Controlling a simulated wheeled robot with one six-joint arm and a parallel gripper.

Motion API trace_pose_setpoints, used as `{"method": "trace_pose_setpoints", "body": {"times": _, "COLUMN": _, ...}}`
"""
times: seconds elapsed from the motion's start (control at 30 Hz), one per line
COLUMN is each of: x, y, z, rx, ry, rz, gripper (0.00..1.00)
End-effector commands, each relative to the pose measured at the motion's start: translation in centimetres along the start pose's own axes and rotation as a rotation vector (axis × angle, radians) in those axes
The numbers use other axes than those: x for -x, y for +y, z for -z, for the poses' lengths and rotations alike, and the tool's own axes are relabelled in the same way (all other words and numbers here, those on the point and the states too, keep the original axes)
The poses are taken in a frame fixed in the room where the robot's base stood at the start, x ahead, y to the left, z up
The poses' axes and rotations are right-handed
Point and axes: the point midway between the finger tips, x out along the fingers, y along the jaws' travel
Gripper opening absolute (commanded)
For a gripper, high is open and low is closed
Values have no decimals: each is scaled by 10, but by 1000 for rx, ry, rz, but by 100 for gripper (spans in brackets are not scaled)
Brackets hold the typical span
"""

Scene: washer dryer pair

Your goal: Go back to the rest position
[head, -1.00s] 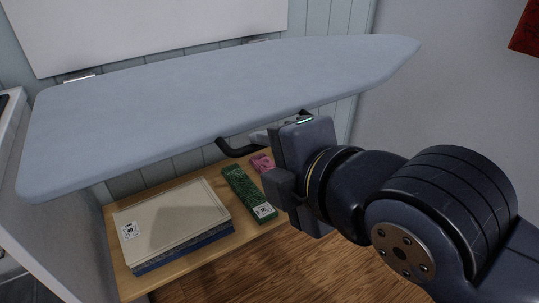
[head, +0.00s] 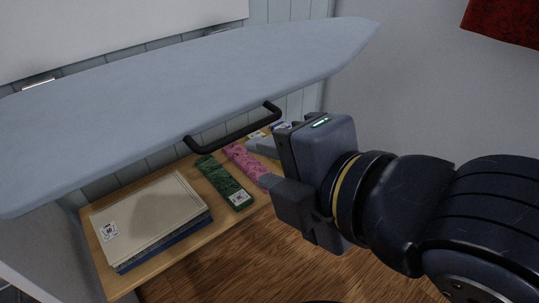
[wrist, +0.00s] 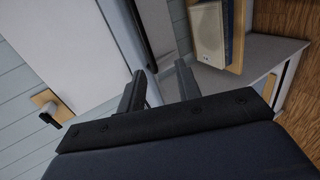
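My gripper (head: 262,164) is in the right half of the head view, in front of the ironing board's edge and above the low shelf. Its two fingers stand apart and it looks open, with nothing between them. In the wrist view the fingers (wrist: 160,88) are also apart, with the board's edge beyond them. The ironing board (head: 180,85) is folded down from the wall, grey-blue, with a black handle (head: 232,133) under its front edge. The handle is apart from the fingers.
A red cloth (head: 507,20) hangs at the upper right. Bare wood floor (head: 235,260) lies in front.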

Motion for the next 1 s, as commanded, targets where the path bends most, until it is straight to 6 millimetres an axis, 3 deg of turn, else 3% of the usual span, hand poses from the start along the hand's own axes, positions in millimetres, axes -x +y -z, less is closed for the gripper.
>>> {"method": "trace_pose_setpoints", "body": {"times": 0.27, "x": -14, "y": -2, "z": 0, "rx": -1, "ry": -3, "rz": 6, "gripper": 33}}
{"method": "trace_pose_setpoints", "body": {"times": 0.63, "x": -51, "y": -4, "z": 0, "rx": 0, "ry": -2, "rz": 11, "gripper": 33}}
{"method": "trace_pose_setpoints", "body": {"times": 1.0, "x": -57, "y": -2, "z": 0, "rx": 1, "ry": -1, "rz": 9, "gripper": 33}}
